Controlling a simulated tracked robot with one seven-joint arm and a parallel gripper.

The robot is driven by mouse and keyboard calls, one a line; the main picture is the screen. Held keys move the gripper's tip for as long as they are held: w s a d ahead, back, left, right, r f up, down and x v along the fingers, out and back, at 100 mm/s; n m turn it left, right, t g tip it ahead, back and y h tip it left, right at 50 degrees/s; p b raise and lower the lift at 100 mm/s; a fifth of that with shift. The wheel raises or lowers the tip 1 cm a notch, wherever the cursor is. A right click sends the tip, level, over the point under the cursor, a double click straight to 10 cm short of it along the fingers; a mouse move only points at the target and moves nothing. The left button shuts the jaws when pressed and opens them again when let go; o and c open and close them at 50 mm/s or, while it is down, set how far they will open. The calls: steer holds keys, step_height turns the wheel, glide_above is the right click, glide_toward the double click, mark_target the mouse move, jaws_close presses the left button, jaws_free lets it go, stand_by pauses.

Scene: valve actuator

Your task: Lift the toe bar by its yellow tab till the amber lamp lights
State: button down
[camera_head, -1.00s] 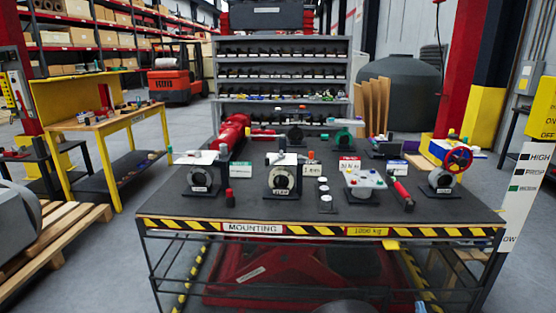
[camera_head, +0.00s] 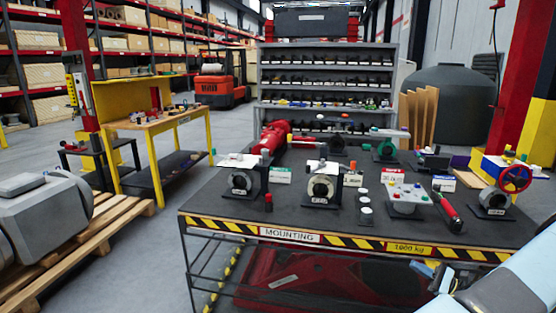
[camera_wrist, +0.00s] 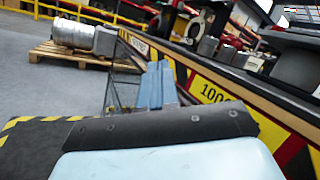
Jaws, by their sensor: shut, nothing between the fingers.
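A small yellow tab (camera_head: 447,254) shows at the front edge of the mounting bench, just right of the 1000 kg label. The toe bar itself I cannot make out. My gripper (camera_head: 428,269) is just below the bench's front edge, close to the tab in the picture; whether it touches it I cannot tell. In the wrist view my gripper's blue fingers (camera_wrist: 157,68) are shut and empty, pointing along the bench front. The tab is not clear there. I cannot pick out a lit amber lamp.
The mounting bench (camera_head: 230,207) carries valves, switches and labels. A red machine (camera_head: 300,278) lies beneath it. A pallet (camera_head: 75,245) with a grey motor (camera_head: 45,205) stands at left. A yellow workbench (camera_head: 152,123) stands behind it. Grey floor between them is free.

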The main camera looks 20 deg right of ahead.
steer(key=w+a+r+n+g+h, duration=0.2)
steer(key=w+a+r+n+g, duration=0.35)
steer(key=a+r, duration=0.75)
steer(key=w+a+r+n+g+h, duration=0.25)
steer(key=a+r+n+g, duration=0.45)
steer(key=a+r+g, duration=0.6)
steer(key=s+a+r+n+t+h, duration=0.1)
steer(key=s+a+r+n+h, duration=0.2)
steer(key=a, duration=0.4)
steer(key=s+a+r+n+t+h, duration=0.1)
steer(key=s+a+r+n+h, duration=0.15)
steer(key=a+r, duration=0.3)
steer(key=s+a+r+n+t+h, duration=0.1)
steer(key=s+a+r+n+t, duration=0.1)
steer(key=s, duration=0.4)
steer(key=s+a+r+n+t+h, duration=0.2)
steer(key=s+a+r+t, duration=0.1)
steer(key=s+a+r, duration=0.1)
steer(key=s+a, duration=0.1)
steer(key=s, duration=0.1)
steer(key=shift+s+a+r+n, duration=0.25)
steer(key=shift+s+n, duration=0.05)
steer(key=shift+s, duration=0.1)
